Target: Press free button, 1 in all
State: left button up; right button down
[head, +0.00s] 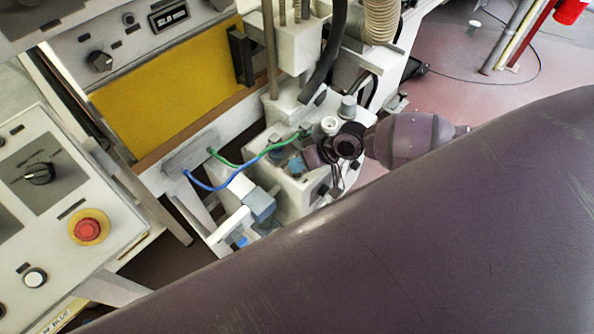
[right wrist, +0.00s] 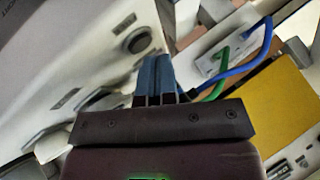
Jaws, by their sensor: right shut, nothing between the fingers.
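My right gripper (head: 293,164) reaches in at the white machine block in the middle of the head view. In the right wrist view its two blue fingers (right wrist: 155,70) are shut side by side with nothing between them. A round dark button (right wrist: 137,40) with a grey ring sits on a pale panel just beyond the fingertips in that view. Whether the tips touch it, I cannot tell. In the head view a white round cap (head: 329,125) stands on the block beside the gripper. No readable label marks which button is free. My left gripper is out of view.
A control box (head: 60,200) at left carries a red stop button (head: 88,230), a white button (head: 35,277) and a black knob (head: 39,173). Blue and green cables (head: 222,187) run close to the gripper. My own arm covers the lower right.

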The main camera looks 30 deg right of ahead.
jog(key=shift+r, duration=0.3)
jog(key=shift+r, duration=0.1)
notch_tip(320, 180, up, 2)
jog(key=p, duration=0.2)
jog(key=shift+r+p, duration=0.2)
jog(key=shift+p, duration=0.15)
jog(key=shift+r+p, duration=1.05)
jog(key=shift+r, duration=0.2)
